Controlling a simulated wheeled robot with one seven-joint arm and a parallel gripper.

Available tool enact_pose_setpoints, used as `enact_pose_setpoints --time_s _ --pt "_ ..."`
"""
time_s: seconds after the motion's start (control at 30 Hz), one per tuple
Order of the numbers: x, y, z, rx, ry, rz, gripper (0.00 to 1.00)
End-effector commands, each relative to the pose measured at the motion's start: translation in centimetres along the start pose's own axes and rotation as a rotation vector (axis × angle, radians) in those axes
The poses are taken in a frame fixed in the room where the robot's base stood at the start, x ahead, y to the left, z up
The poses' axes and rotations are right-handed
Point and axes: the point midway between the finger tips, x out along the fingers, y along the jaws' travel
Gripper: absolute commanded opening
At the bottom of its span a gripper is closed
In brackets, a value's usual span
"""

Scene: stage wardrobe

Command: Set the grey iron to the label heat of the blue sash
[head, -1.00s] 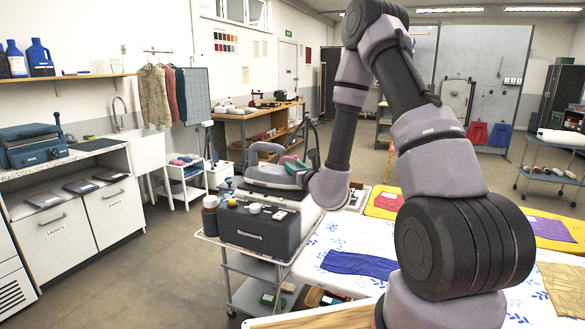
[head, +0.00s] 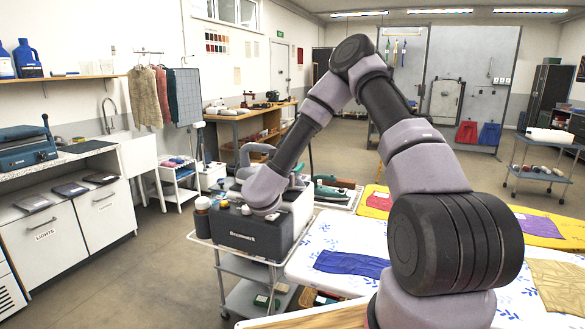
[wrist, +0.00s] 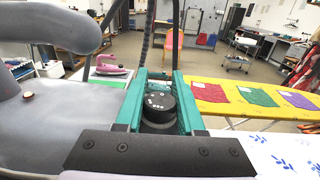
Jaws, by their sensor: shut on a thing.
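The blue sash (head: 350,263) lies flat on the white, blue-patterned ironing board (head: 325,284) in the head view. Its label is too small to read. The grey iron (head: 247,150) stands on a dark station (head: 242,235) left of the board, partly hidden by my arm. Its big grey body (wrist: 60,110) fills the left of the wrist view. My gripper (wrist: 158,112), with teal fingers, is shut on a round black dial (wrist: 160,100) with white dots on its top. Its setting cannot be read. My forearm hides the gripper in the head view.
A green iron (head: 335,191) stands on a tray behind the station, and a pink iron (wrist: 108,66) shows in the wrist view. A yellow board (wrist: 232,108) behind carries red, green and purple cloths. Bottles (head: 202,203) stand at the station's left edge.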

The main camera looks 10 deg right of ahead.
Motion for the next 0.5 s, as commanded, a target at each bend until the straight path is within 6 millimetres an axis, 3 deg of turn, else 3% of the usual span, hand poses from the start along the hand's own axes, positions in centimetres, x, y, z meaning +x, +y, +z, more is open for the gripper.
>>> enact_pose_setpoints --time_s 0.5 --pt "-0.01 -0.19 0.05 0.0 -0.002 -0.074 0.0"
